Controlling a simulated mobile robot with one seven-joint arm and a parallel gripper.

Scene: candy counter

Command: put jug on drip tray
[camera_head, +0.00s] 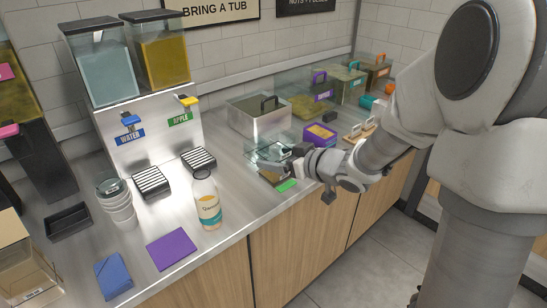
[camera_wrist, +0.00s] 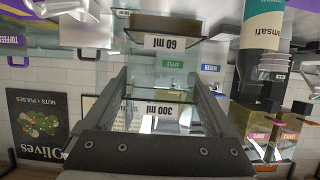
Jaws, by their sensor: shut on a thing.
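A clear jug (camera_head: 262,152) is between the fingers of my gripper (camera_head: 281,161), over the counter right of the dispenser. In the wrist view the see-through jug (camera_wrist: 160,75) carries "60 ml" and "300 ml" labels, and both dark fingers of my gripper (camera_wrist: 161,92) close on its sides. Whether its base touches anything below is unclear. One striped drip tray (camera_head: 151,182) lies under the blue WATER tap (camera_head: 131,121). Another drip tray (camera_head: 198,160) lies under the yellow APPLE tap (camera_head: 188,102). Both trays look empty.
Stacked cups (camera_head: 119,208) stand left of the WATER tray. A steel bin (camera_head: 253,124) and a purple tub (camera_head: 319,137) are near my gripper. Purple (camera_head: 171,250) and blue cloths (camera_head: 113,275) lie at the front.

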